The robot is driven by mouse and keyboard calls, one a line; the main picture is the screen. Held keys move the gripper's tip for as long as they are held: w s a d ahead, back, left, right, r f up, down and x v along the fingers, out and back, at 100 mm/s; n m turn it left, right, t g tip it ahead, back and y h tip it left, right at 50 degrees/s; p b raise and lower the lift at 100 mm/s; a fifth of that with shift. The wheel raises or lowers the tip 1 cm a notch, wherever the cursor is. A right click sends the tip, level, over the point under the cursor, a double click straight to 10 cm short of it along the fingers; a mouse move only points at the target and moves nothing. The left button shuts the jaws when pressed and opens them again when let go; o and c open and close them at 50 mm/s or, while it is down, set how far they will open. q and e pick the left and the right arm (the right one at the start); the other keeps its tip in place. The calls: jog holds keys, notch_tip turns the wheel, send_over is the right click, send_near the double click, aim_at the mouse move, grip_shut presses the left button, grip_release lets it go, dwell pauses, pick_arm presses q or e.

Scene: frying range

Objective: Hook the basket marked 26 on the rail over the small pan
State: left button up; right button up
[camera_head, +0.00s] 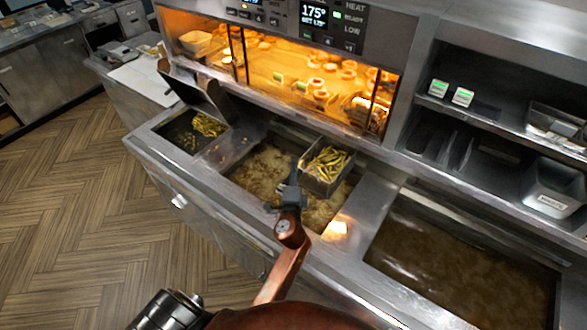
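A wire basket of fries (327,168) is at the back right of the smaller oil pan (255,172), near its back edge. No number can be read on it. My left gripper (293,176) is at the basket's near left side, where a dark bar like a handle meets it. The fingers are small and dark, so whether they are closed on the handle is unclear. The rail cannot be clearly made out behind the basket. My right gripper is out of view.
A larger oil pan (460,265) lies to the right, past a steel divider (362,210). A bin with some fries (208,125) is at the left. A lit warming cabinet (300,75) stands behind. Shelves with containers (555,188) are at the right.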

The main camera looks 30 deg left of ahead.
pick_arm(q)
notch_tip(320, 180, up, 10)
dwell(0.5)
jog(key=shift+r, duration=0.2)
